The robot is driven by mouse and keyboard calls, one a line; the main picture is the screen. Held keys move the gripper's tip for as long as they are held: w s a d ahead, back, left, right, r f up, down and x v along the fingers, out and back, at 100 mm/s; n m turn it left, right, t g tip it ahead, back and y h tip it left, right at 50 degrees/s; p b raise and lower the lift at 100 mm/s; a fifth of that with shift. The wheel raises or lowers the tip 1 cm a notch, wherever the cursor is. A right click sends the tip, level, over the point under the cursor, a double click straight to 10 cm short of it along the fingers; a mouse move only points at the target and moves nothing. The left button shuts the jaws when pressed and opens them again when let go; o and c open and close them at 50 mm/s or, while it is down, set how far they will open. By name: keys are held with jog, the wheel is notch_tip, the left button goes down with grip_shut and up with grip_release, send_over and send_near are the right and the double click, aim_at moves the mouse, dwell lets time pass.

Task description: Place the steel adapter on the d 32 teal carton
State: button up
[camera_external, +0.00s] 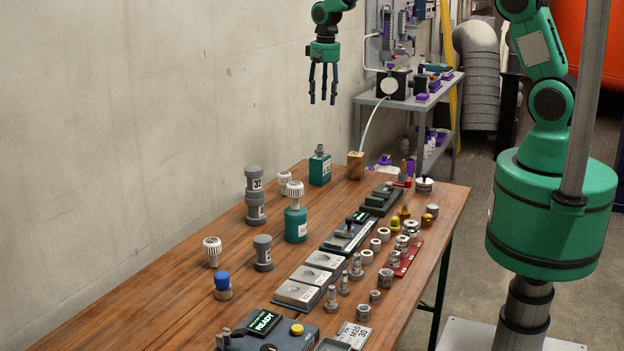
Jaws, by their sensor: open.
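My gripper (322,98) is open and empty, with its dark fingers pointing down, high above the far end of the table. Two teal containers stand on the wooden table. The far teal container (320,171) has a white label and a small grey metal piece on top. The nearer teal container (296,227) has a white label and a pale ribbed fitting on top. The labels are too small to read, so I cannot tell which is d 32. Several steel fittings (357,268) stand along the right half of the table; I cannot tell which is the steel adapter.
Stacked grey cylinders (255,196) and a ribbed fitting (212,250) stand on the left. A wooden block (355,165) is at the back. Grey trays (310,279), a red rack (408,257) and a READY display (264,322) crowd the middle and front. The table's front left is bare.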

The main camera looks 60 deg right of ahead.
jog(key=s+a+r+n+t, duration=0.1)
jog(key=s+a+r, duration=0.3)
jog(key=s+r, duration=0.35)
jog(key=s+a+r+n+t, duration=0.1)
jog(key=s+a+r+n, duration=0.1)
jog(key=s+a+r, duration=0.35)
jog(key=s+a+r+n, duration=0.1)
jog(key=s+a+r, duration=0.1)
jog(key=s+r, duration=0.65)
jog(key=s+a+r+n+t, duration=0.1)
jog(key=s+a, duration=0.3)
jog(key=s, duration=0.8)
jog(key=s+a+r+n+t, duration=0.2)
jog(key=s+a+r, duration=0.1)
jog(key=s, duration=0.9)
jog(key=shift+s+a+n, duration=0.25)
jog(key=shift+a+n, duration=0.1)
jog(key=shift+n, duration=0.05)
notch_tip(320, 180, down, 6)
jog(key=b, duration=0.6)
jog(key=shift+f+b, duration=0.15)
jog(key=shift+b, duration=0.15)
